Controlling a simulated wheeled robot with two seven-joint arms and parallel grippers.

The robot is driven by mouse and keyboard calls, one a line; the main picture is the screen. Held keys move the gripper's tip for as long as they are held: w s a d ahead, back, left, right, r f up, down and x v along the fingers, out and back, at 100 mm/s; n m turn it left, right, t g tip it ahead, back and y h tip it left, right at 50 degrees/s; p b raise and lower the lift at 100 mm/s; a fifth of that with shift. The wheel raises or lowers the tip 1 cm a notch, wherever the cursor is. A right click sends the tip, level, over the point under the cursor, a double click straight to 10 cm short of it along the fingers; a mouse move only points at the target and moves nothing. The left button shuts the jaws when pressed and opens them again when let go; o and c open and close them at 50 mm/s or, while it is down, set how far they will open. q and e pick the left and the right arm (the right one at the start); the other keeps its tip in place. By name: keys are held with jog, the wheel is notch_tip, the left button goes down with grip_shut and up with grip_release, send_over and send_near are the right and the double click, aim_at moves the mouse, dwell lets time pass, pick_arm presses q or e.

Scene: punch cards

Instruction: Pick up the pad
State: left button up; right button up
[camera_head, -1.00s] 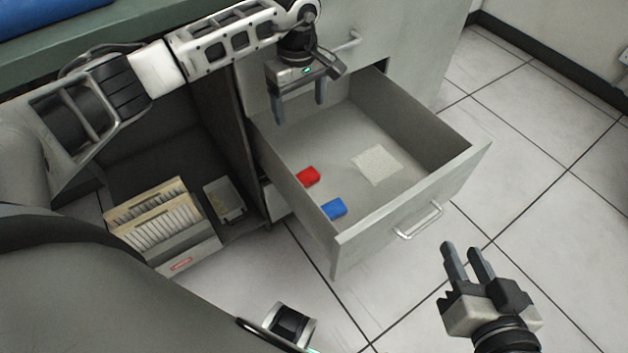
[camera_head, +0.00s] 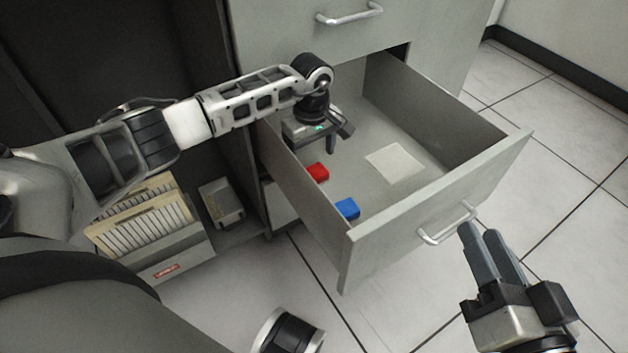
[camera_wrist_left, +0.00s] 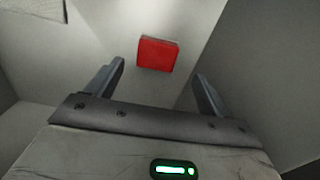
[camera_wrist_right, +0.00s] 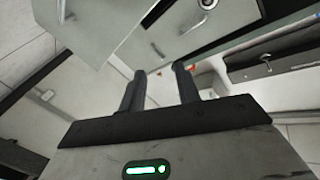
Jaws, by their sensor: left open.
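A small red pad (camera_head: 317,171) lies on the floor of the open drawer (camera_head: 432,208), beside its left wall. A blue pad (camera_head: 347,208) lies nearer the drawer front, and a flat whitish square (camera_head: 395,163) lies to the right. My left gripper (camera_wrist_left: 159,78) is open and empty, lowered into the drawer just behind the red pad. In the left wrist view the red pad (camera_wrist_left: 157,54) shows ahead, between the lines of the fingers. My right gripper (camera_head: 481,232) is open and empty, outside the drawer front.
The drawer's left wall (camera_head: 305,190) is close to my left gripper. The drawer handle (camera_head: 447,224) is close to my right fingertips. A card box (camera_head: 150,235) and a small grey tray (camera_head: 222,203) stand in the lower shelf at left. Tiled floor is clear at right.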

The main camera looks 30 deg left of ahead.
aim_at(314, 172)
pick_arm(q)
jog(key=shift+f, duration=0.65)
jog(key=f+b, duration=0.1)
jog(key=f, duration=0.1)
jog(key=f+b, duration=0.1)
jog(key=f, duration=0.1)
jog(key=shift+w+d+f+b, duration=0.15)
jog(key=shift+d+f+b, duration=0.05)
jog(key=shift+b, duration=0.2)
jog(key=shift+f, duration=0.35)
jog(key=c, duration=1.1)
pick_arm(e)
jog(key=r+n+t, duration=0.1)
jog(key=w+r+n+t+y, duration=0.1)
jog(key=r, duration=0.1)
jog(key=w+r+n+t, duration=0.1)
jog(key=r, duration=0.1)
jog(key=shift+w+d+r+n+y, duration=0.1)
jog(key=shift+d+r+n+y, duration=0.1)
jog(key=shift+d+n+y, duration=0.15)
